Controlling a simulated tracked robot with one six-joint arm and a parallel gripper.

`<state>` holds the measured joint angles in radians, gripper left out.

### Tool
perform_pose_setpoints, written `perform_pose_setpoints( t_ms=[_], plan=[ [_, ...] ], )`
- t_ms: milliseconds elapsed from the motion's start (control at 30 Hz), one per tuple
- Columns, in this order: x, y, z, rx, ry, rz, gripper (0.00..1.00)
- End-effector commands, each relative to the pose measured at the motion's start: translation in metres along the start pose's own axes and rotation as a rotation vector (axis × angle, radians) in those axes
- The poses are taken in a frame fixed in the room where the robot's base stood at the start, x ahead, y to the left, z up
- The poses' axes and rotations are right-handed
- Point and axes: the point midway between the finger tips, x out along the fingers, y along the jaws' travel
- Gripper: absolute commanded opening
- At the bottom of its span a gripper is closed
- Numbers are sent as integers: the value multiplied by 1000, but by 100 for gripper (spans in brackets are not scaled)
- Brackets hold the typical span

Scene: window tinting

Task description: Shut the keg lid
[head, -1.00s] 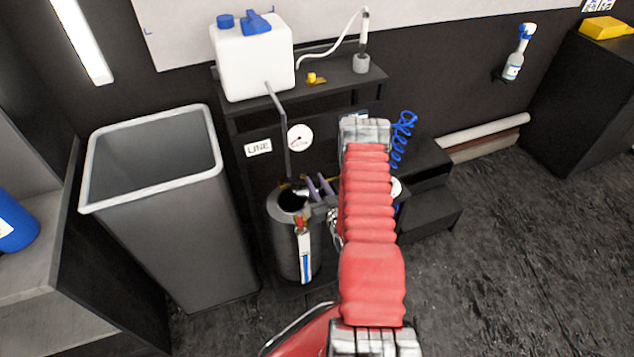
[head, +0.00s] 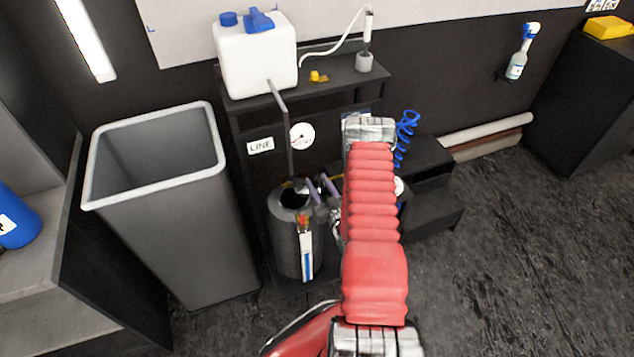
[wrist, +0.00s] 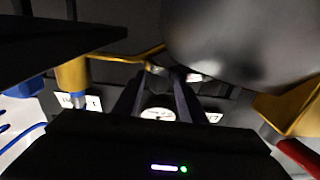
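The dark keg (head: 288,252) stands upright on the low shelf of a black rack. Its round mouth (head: 295,198) shows as a dark opening, and I cannot make out the lid clearly in the head view. My gripper (head: 322,188) is just to the right of the mouth, partly hidden by my red-sleeved arm. Its two fingers are apart, with nothing visible held. In the wrist view, my gripper (wrist: 162,75) has a gap between the dark fingers. A blurred grey rounded surface (wrist: 235,40) is close on the right; I cannot tell if it is lid or keg.
A grey bin (head: 175,235) stands left of the keg. A white jug (head: 255,60) sits on the rack above, with a thin pipe down to the keg. A gauge (head: 302,136) is behind. A blue coiled hose (head: 405,135) and black steps (head: 430,200) are at right.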

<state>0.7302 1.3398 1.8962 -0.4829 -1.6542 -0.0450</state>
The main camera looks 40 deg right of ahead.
Motion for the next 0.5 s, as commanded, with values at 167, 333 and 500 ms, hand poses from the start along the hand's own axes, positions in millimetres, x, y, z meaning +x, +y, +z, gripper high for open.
perform_pose_setpoints(
  t_ms=[167, 333, 500],
  plan=[
    [-27, 0, 1, 2, -3, 1, 38],
    [-57, 0, 2, 3, -4, 0, 38],
    [-87, 0, 2, 4, -3, 0, 38]
  ],
)
